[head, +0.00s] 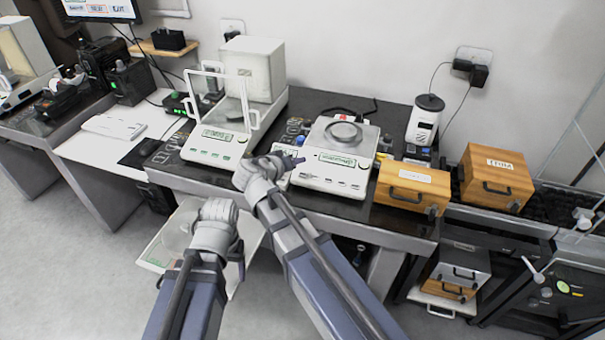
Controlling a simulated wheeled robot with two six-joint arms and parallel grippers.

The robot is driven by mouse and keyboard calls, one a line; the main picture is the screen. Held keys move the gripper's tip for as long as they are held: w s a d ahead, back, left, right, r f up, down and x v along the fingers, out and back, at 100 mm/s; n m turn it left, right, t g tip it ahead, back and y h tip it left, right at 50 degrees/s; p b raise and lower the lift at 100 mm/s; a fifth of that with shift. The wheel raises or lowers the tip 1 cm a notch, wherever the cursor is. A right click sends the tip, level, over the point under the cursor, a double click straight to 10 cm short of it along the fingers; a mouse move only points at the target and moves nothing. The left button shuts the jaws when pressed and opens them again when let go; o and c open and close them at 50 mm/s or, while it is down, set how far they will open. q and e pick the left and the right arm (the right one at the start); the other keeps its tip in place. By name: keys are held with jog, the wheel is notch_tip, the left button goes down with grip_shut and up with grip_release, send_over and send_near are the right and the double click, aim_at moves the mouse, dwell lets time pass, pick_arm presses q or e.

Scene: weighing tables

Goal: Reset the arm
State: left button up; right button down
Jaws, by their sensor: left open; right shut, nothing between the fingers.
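My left gripper (240,262) is low in front of the table's front edge, mostly hidden behind my wrist. It is open, and I see nothing held in it. My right gripper (292,161) is over the table between the two balances, close to the right balance's front left corner. It is shut and empty. I cannot tell whether it touches anything. Both of my arms reach up from the bottom of the head view.
A balance with a clear shield (208,145) stands left and an open balance (330,182) right on the dark table. Wooden boxes (405,197) and a white device (424,116) stand at right. A white panel (160,250) is below my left arm. Floor at lower left is clear.

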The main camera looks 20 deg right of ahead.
jog(key=s+a+f+n+g+y+p, duration=0.2)
jog(key=s+a, duration=0.2)
jog(key=s, duration=0.3)
jog(key=s+a+f+n+g+y+p, duration=0.1)
jog(key=s+a+n+g+y+p, duration=0.1)
jog(key=s, duration=0.6)
jog(key=s+a+f+n+g+y+p, duration=0.1)
jog(key=s+a+f+g+y+p, duration=0.1)
jog(key=s+a+g+y, duration=0.2)
jog(key=s+a, duration=0.2)
jog(key=s, duration=0.1)
jog(key=shift+s+f+n, duration=0.35)
jog(key=shift+s+n, duration=0.05)
